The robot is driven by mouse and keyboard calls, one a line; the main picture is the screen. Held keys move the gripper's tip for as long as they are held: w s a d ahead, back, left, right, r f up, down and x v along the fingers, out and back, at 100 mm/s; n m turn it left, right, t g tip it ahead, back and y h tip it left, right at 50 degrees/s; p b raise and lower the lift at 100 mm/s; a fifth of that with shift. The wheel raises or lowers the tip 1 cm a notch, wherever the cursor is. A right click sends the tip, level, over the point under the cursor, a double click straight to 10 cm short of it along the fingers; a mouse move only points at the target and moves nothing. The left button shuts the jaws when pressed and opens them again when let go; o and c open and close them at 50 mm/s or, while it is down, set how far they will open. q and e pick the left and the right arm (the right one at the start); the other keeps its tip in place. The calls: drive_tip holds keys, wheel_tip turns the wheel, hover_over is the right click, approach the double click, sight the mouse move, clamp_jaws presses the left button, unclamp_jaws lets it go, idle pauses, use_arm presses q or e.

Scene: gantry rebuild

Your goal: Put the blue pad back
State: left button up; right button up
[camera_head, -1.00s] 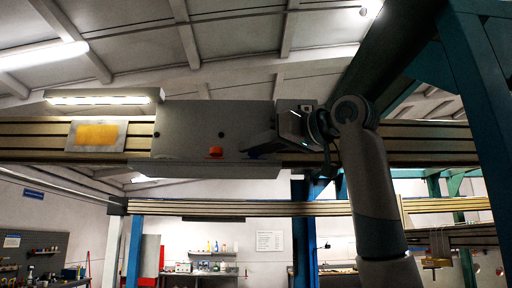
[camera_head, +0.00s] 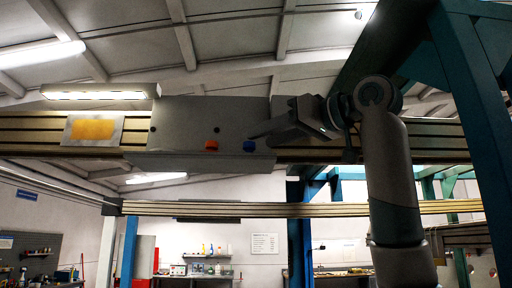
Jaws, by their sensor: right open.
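The blue pad (camera_head: 250,146) is on the lower part of the grey carriage plate (camera_head: 190,115), near its right end. It is level with an orange pad (camera_head: 211,145) to its left, with a gap between them. My right gripper (camera_head: 256,134) reaches in from the right with its fingers pointing left. It is open, and its fingertips are just above the blue pad and seem clear of it. My left gripper is not in view.
The plate hangs on a horizontal beam (camera_head: 440,142) with a lit lamp (camera_head: 100,92) and a yellow label (camera_head: 93,129) at left. A teal post (camera_head: 478,110) stands close at right. A second rail (camera_head: 250,210) crosses below. Shelves and benches are far behind.

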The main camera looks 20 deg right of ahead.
drive_tip(key=b+v, duration=0.2)
drive_tip(key=v, duration=0.4)
drive_tip(key=shift+s, duration=0.3)
drive_tip(key=shift+d, duration=0.15)
idle(0.4)
